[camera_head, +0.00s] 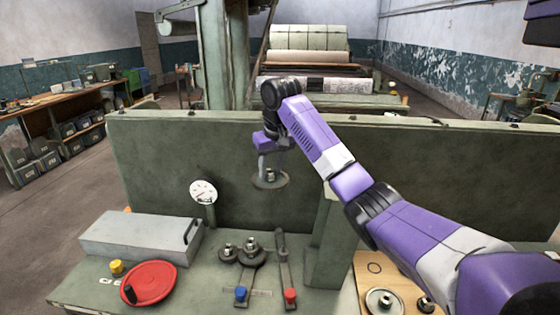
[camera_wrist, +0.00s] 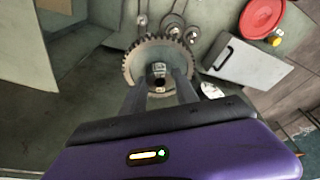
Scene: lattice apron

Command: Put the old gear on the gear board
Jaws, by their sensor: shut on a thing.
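My gripper (camera_head: 270,172) is shut on the old gear (camera_head: 264,184), a grey toothed disc with a raised hub. The gear hangs roughly level in the air, in front of the green panel and above the bench. In the wrist view the fingers (camera_wrist: 160,88) grip the gear's hub, and its toothed rim (camera_wrist: 133,55) shows around them. The gear board (camera_head: 400,277) is a light wooden board at the lower right of the head view. It has a dark ring outline, a larger round gear (camera_head: 380,302) and a smaller part (camera_head: 426,304) on it.
A green post (camera_head: 330,240) stands between the held gear and the board. Below are gears on the machine (camera_head: 242,252), blue and red-tipped levers (camera_head: 290,294), a dial gauge (camera_head: 203,191), a grey box (camera_head: 140,238) and a red handwheel (camera_head: 152,283).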

